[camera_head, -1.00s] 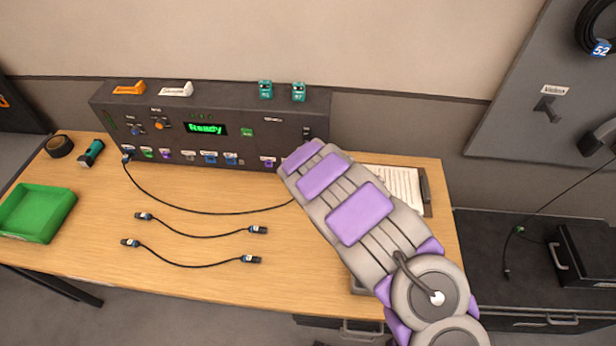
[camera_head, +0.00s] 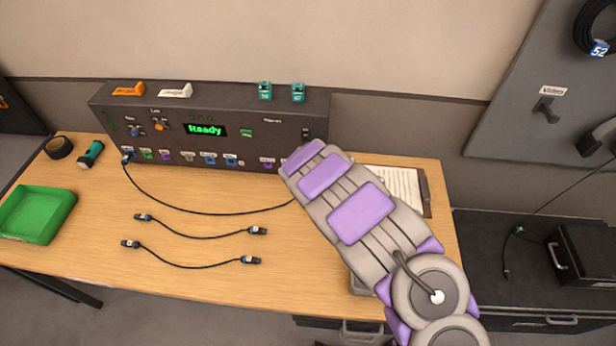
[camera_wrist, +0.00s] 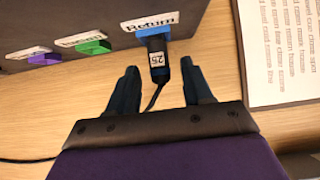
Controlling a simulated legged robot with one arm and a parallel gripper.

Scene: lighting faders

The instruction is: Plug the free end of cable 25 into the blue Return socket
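The black plug of cable 25 (camera_wrist: 158,62), with a white "25" label, sits at the blue Return socket (camera_wrist: 152,28) in the wrist view. It appears seated in the socket. My gripper (camera_wrist: 162,78) is open, its two dark fingers spread on either side of the plug and apart from it. In the head view the cable (camera_head: 215,212) runs from a plug at the console's left end (camera_head: 127,157) across the table and behind my arm. My arm hides the Return socket and my gripper there.
The dark console (camera_head: 240,120) shows "Ready". Two loose short cables (camera_head: 190,236) (camera_head: 185,264) lie on the table. A green tray (camera_head: 35,215) stands at the left, and a clipboard (camera_head: 425,190) lies right of my arm. The table's front middle is clear.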

